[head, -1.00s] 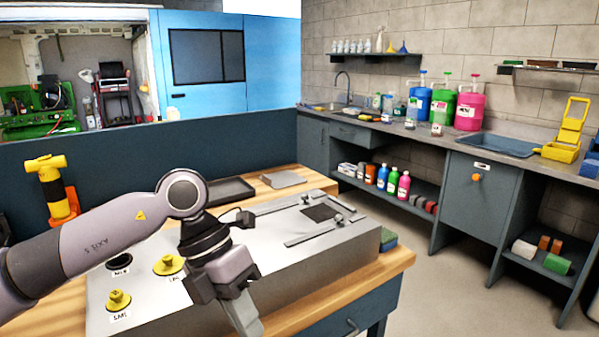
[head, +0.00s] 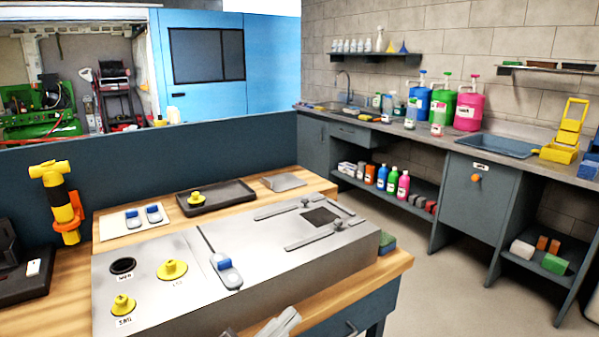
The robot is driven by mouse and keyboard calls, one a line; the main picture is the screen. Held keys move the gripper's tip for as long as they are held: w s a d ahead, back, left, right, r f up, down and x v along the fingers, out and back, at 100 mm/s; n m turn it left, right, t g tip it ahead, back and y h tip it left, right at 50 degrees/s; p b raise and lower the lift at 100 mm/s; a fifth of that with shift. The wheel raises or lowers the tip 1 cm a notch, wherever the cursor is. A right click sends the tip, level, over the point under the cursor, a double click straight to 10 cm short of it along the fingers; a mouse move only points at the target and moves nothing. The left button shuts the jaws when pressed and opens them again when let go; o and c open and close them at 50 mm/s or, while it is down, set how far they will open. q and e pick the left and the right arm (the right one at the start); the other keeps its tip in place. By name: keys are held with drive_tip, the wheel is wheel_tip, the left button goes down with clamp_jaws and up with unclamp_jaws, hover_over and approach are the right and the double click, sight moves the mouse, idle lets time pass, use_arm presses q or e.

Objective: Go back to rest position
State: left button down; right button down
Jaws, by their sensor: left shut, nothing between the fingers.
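My left gripper (head: 284,321) shows only as grey fingertips at the bottom edge of the head view. It is shut and empty, in front of the grey metal fixture (head: 300,262). The rest of the left arm is out of frame. My right gripper is not in view. A blue-and-grey brush-like piece (head: 227,271) lies on the fixture.
Behind the fixture, a black tray (head: 228,202) holds a yellow knobbed piece (head: 197,200). A pale board (head: 115,224) bears two blue-and-grey pieces. A counter with bottles runs along the right wall.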

use_arm(q)
drive_tip(key=s+a+f+n+t+y, duration=0.1)
drive_tip(key=a+f+n+y, duration=0.45)
drive_tip(key=f, duration=0.25)
drive_tip(key=s+a+f+n+t+y, duration=0.1)
drive_tip(key=a+f+n+t+y, duration=0.1)
drive_tip(key=a+f+n+y, duration=0.4)
drive_tip(key=s+a+f+n+g+y, duration=0.2)
drive_tip(key=s+a+f+g, duration=0.1)
drive_tip(key=s+f, duration=0.3)
drive_tip(key=s+a+f+n+g+y+p, duration=0.1)
drive_tip(key=s+a+f+n+g+y, duration=0.2)
drive_tip(key=s+f, duration=0.3)
wheel_tip(320, 180, down, 2)
drive_tip(key=shift+s+f, duration=0.1)
drive_tip(key=shift+s, duration=0.2)
drive_tip(key=shift+w+n, duration=0.1)
drive_tip(key=shift+n, duration=0.15)
